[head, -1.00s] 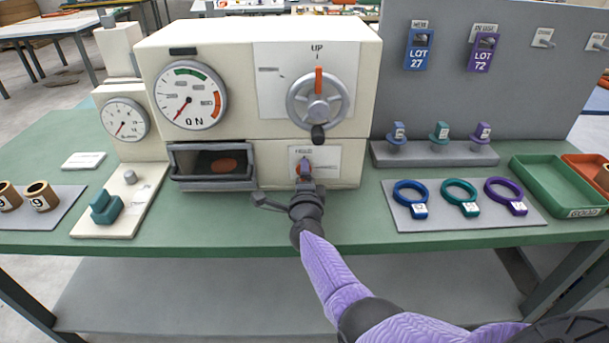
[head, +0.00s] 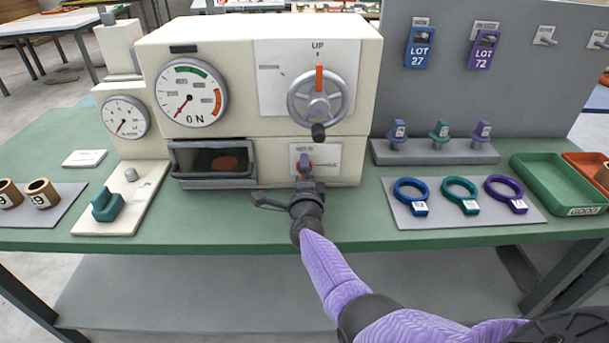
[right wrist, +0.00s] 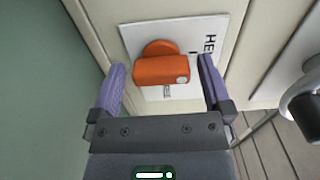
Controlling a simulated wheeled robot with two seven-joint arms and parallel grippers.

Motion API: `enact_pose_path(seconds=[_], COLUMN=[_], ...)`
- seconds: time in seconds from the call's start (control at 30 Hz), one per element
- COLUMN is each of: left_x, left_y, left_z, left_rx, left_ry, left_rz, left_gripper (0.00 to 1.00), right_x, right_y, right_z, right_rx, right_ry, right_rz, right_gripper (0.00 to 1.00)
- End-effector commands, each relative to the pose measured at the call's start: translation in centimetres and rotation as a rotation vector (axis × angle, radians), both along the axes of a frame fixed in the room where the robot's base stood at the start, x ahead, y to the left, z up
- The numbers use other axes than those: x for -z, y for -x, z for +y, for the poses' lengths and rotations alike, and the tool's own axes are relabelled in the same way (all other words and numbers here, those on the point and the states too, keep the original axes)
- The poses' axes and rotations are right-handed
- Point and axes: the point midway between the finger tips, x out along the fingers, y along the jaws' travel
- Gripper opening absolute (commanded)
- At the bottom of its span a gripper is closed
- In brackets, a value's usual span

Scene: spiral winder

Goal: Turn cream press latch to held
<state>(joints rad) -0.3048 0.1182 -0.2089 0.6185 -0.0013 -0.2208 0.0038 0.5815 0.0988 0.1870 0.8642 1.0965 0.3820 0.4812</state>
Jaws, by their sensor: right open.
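The cream press (head: 215,45) stands on the green bench. Its latch is an orange bar on a round base, seen clearly in the right wrist view (right wrist: 160,70) in front of a white label plate. The bar lies crosswise between my fingers, its white-dotted end towards the printed HELD word. In the head view my right gripper (head: 304,172) covers most of the latch. The gripper is open, with one purple finger beyond each end of the bar (right wrist: 161,84). A gap shows at each side. My left gripper is not in view.
Above the latch is a handwheel (head: 318,100) with a dark knob; left of it is an open drawer (head: 212,182). Rings on a grey mat (head: 470,222) and a green tray (head: 560,183) lie to the right. A teal block (head: 106,207) sits on the left.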

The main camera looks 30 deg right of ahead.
Motion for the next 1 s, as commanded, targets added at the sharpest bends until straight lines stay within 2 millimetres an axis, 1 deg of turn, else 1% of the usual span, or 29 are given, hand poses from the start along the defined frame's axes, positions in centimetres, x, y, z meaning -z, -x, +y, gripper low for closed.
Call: enact_pose_path(seconds=[0.07, 0.17, 0.33, 0.4, 0.5, 0.6, 0.67, 1.0], left_x=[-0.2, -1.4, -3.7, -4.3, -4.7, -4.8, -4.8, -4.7], left_y=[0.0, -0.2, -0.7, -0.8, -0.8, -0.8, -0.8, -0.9], left_z=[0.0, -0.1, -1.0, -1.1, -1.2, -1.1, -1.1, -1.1], left_rx=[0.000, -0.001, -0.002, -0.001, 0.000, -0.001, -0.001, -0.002], left_ry=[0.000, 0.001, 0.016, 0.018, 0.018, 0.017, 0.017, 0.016], left_rz=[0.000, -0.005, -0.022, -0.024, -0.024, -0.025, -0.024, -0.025], left_gripper=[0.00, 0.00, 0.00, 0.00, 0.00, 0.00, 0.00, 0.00], right_x=[-0.1, -0.4, -0.7, -0.5, -0.2, -0.1, -0.1, 0.0], right_y=[0.2, 1.2, 4.7, 6.1, 7.6, 8.3, 8.5, 8.5], right_z=[0.1, 0.8, 2.9, 3.8, 4.7, 5.1, 5.2, 5.2], right_rx=[0.000, -0.001, 0.000, -0.001, -0.001, 0.000, 0.000, 0.000], right_ry=[0.000, -0.002, -0.003, -0.002, -0.002, -0.001, -0.001, 0.000], right_rz=[-0.001, -0.001, 0.001, 0.001, 0.001, 0.000, -0.001, 0.000], right_gripper=[1.00, 1.00, 1.00, 1.00, 1.00, 1.00, 1.00, 1.00])
